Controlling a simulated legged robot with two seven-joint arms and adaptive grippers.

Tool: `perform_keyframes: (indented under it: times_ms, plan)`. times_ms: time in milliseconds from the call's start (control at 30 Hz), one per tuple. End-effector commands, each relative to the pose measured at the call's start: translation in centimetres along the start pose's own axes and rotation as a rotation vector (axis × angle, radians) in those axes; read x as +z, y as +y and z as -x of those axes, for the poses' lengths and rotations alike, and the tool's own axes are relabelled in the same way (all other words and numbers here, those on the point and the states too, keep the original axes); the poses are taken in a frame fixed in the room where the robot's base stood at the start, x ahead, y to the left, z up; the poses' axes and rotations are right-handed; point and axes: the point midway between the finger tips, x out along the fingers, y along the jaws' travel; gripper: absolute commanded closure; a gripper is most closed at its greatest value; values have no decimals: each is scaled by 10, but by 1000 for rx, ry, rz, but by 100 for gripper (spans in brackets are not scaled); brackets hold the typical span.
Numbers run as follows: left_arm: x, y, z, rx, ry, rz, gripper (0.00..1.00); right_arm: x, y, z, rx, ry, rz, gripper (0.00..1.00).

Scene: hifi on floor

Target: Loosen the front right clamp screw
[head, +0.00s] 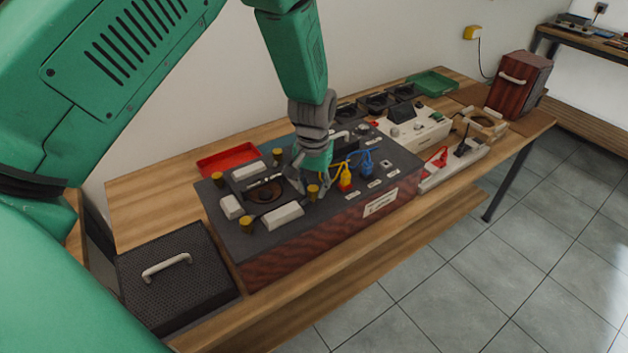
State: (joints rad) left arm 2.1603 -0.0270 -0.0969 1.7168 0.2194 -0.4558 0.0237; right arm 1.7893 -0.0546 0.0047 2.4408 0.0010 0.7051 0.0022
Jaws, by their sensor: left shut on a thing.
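The front right clamp screw (313,191) is a brass-yellow knob on the dark top of the wood-sided hifi unit (345,207). My left gripper (312,186) reaches down from above and is shut on this screw, one finger on each side. The other clamp screws are similar yellow knobs: back right (278,154), back left (218,179) and front left (246,225). They stand around a dark round opening (266,192) edged by white bars (283,215). My left gripper partly hides the right side of this opening. My right gripper is not in view.
Yellow and blue plugs (345,180) with cables stand close right of my left gripper. A black mesh panel (175,275) with a handle lies at the table's near left. A red tray (226,160) is behind the unit. A white device (412,130) stands to the right.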

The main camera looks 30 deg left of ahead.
Motion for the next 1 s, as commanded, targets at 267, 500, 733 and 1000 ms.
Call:
perform_keyframes:
  times_ms: [267, 500, 733, 1000]
  plan:
    - [-1, 0, 2, -1, 4, 260, 100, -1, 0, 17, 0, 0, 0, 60]
    - [-2, 0, 2, 1, 6, 489, 100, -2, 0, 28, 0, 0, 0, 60]
    - [-2, 0, 2, 2, 8, 687, 100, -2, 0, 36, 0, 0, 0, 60]
    - [-3, -1, 2, 3, 9, 858, 100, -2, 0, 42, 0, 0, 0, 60]
